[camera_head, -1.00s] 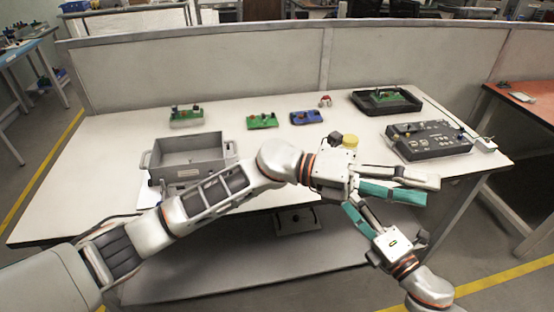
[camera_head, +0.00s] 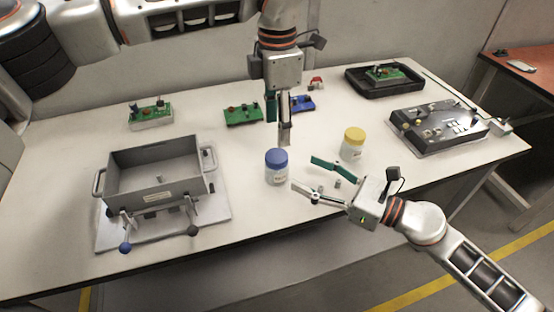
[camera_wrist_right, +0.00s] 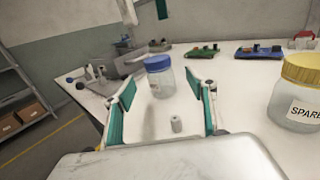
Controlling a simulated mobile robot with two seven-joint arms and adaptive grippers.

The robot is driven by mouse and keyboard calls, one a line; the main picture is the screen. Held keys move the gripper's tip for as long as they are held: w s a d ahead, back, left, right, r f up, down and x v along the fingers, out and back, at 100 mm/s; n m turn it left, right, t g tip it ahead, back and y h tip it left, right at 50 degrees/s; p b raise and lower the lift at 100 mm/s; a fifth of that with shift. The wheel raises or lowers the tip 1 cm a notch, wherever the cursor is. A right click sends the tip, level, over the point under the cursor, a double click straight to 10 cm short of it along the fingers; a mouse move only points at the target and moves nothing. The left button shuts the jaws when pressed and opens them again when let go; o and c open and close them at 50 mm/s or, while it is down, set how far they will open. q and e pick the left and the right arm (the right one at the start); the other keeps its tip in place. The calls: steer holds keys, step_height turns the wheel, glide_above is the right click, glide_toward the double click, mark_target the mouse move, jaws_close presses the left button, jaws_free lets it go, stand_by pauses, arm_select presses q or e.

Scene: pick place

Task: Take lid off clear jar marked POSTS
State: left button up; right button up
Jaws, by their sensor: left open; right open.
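A clear jar with a blue lid (camera_head: 277,166) stands upright near the table's middle; its lid is on. It also shows in the right wrist view (camera_wrist_right: 159,76), beyond and between my right fingers; its label is not readable. My right gripper (camera_head: 305,174) is open, low over the table, fingers pointing left toward this jar, with nothing held. My left gripper (camera_head: 279,120) is open and empty, pointing down above and behind the blue-lidded jar. A second clear jar with a yellow lid (camera_head: 353,143) stands to the right; its label begins "SPARE" in the right wrist view (camera_wrist_right: 299,92).
A small grey cylinder (camera_wrist_right: 177,124) stands on the table between my right fingers. A grey bin (camera_head: 157,175) with handles sits left. Green boards (camera_head: 242,115) and a blue board (camera_head: 302,103) lie behind. A black tray (camera_head: 357,85) and dark control box (camera_head: 438,126) are right.

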mark_target(286, 164)
arm_select(q)
steer(key=shift+s, duration=0.15)
arm_select(e)
steer(key=shift+s+x, duration=0.2)
steer(key=shift+x, duration=3.55)
steer(key=shift+a+r, duration=0.1)
steer(key=shift+a, duration=0.05)
